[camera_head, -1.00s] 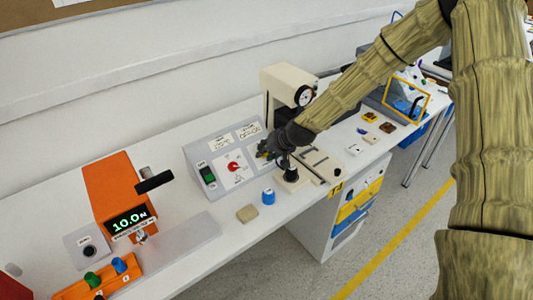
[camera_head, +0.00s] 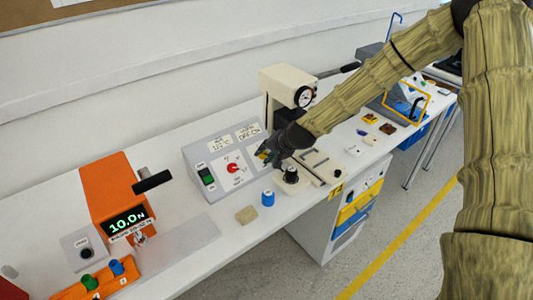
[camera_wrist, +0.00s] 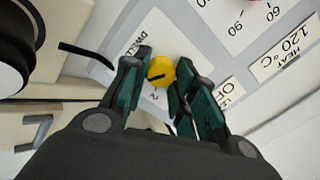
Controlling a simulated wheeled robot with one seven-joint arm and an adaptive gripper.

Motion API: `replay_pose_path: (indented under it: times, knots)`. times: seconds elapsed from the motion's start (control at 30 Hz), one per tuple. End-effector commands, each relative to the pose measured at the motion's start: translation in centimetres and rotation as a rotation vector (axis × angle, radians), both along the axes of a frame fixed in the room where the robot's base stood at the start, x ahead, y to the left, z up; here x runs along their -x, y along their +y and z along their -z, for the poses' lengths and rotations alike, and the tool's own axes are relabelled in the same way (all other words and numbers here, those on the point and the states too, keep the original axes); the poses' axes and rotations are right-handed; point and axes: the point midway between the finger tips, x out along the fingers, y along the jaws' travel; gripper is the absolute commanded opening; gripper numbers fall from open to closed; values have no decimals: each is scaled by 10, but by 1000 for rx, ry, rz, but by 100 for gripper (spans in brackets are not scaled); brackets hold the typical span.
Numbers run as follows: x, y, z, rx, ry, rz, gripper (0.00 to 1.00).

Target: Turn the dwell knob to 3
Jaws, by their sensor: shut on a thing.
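The dwell knob (camera_wrist: 160,71) is a small yellow round knob with a dark pointer line, on the grey sloped panel, with the "DWELL" lettering beside it in the wrist view. My gripper (camera_wrist: 162,80) has its two green-padded fingers on either side of the knob, shut on it. The pointer line slants on the knob face; a "2" shows just below it, and other dial marks are hidden or too small to read. In the head view my gripper (camera_head: 266,156) is at the right end of the control panel (camera_head: 212,188) and mostly hides the knob.
The red heat knob (camera_head: 233,168) and green switch (camera_head: 207,176) are left of my gripper on the panel. A cream press with a round gauge (camera_head: 304,96) stands close behind.

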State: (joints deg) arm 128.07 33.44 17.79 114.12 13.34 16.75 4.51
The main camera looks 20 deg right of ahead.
Motion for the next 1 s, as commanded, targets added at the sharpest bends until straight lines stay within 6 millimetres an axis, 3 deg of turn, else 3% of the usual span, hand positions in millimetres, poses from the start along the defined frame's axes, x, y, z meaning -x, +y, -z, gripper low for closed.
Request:
replay_pose_path:
  times: [0.2,0.23,0.33,0.77,1.0]
  knots:
    - [0,-1,1,1,0,2,3]
    - [0,-1,1,1,0,2,31]
    - [0,-1,1,1,0,1,49]
    - [2,-1,-3,1,0,-1,49]
    - [16,-8,-21,-1,-1,0,49]
